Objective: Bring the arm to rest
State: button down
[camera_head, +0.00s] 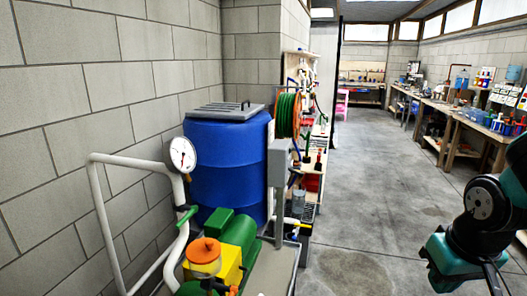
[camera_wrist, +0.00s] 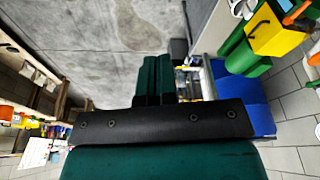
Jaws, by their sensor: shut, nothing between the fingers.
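My gripper (camera_wrist: 157,62) shows in the wrist view as two dark green fingers side by side, closed together with nothing between them. Bare grey concrete floor lies beyond the fingertips. In the head view my arm, black and teal, is folded at the lower right edge; the gripper's fingers cannot be made out there. The arm is apart from the trailer equipment on the left.
A blue barrel (camera_head: 228,165) stands by the block wall, behind a green and yellow pump (camera_head: 228,250) and white pipe with a gauge (camera_head: 182,155). Workbenches (camera_head: 470,125) line the right wall. The concrete aisle (camera_head: 372,185) between is clear.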

jog(key=s+a+r+n+g+y, duration=0.1)
jog(key=s+a+r+n+y, duration=0.1)
jog(key=a, duration=0.5)
jog(key=s+a+r+n+g+y, duration=0.1)
jog(key=s+a+r+n+y, duration=0.1)
jog(key=s+a+r+n, duration=0.3)
jog(key=s+a+r, duration=0.1)
jog(key=s+a, duration=0.1)
jog(key=s, duration=0.2)
jog(key=shift+a+g, duration=0.25)
jog(key=shift+g, duration=0.05)
